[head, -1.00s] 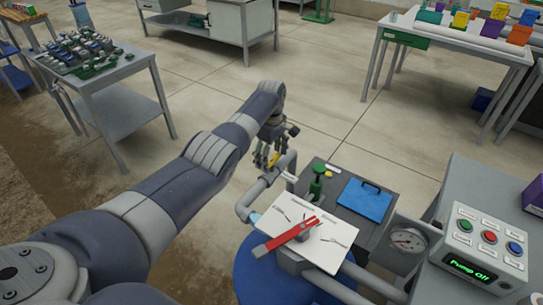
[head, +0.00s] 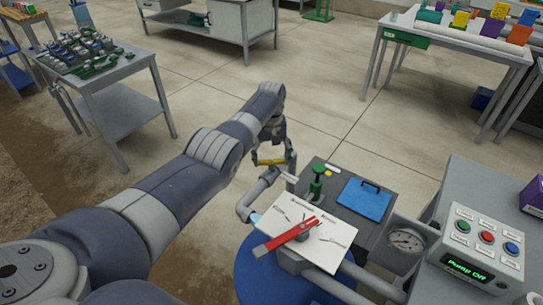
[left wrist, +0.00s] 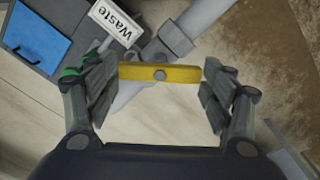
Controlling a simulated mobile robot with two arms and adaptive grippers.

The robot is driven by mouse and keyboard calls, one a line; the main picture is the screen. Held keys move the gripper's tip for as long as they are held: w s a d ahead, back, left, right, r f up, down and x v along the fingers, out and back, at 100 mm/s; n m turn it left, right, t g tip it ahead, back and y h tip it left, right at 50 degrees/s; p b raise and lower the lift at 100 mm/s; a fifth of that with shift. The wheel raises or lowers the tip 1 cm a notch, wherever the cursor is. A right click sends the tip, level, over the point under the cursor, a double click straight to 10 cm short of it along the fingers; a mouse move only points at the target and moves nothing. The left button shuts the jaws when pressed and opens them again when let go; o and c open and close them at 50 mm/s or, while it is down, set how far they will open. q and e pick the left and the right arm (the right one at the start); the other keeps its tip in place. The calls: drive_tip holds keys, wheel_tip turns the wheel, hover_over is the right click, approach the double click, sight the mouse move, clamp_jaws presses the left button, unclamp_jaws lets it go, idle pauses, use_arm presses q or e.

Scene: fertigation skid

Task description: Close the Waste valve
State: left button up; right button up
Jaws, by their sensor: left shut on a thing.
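The Waste valve's yellow handle (left wrist: 160,73) is a short flat bar with a bolt at its middle. In the left wrist view it lies level, at a slant across the grey pipe (left wrist: 200,22) behind it. The white "Waste" label (left wrist: 115,22) is above it to the left. My left gripper (left wrist: 163,90) is shut on the handle, with a finger at each end. In the head view, my left gripper (head: 271,158) reaches down to the yellow handle (head: 270,162) at the pipe's far end; the valve body is partly hidden. My right gripper is not in view.
Close by are a green valve (head: 317,182), a blue clipboard-like plate (head: 364,199), a red-handled lever (head: 288,234) over a white card (head: 325,240), and a pressure gauge (head: 406,240). A control box (head: 480,250) reads "Pump Off". Floor beyond the gripper is clear.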

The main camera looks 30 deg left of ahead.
use_arm(q)
drive_tip(key=m, duration=0.3)
drive_tip(key=shift+s+f+m, duration=0.15)
drive_tip(key=shift+f+m, duration=0.05)
drive_tip(key=shift+m, duration=0.2)
drive_tip(key=m, duration=0.4)
drive_tip(key=shift+m, duration=0.3)
drive_tip(key=o, duration=1.1)
drive_tip(key=shift+c, duration=0.2)
drive_tip(key=shift+r, duration=0.15)
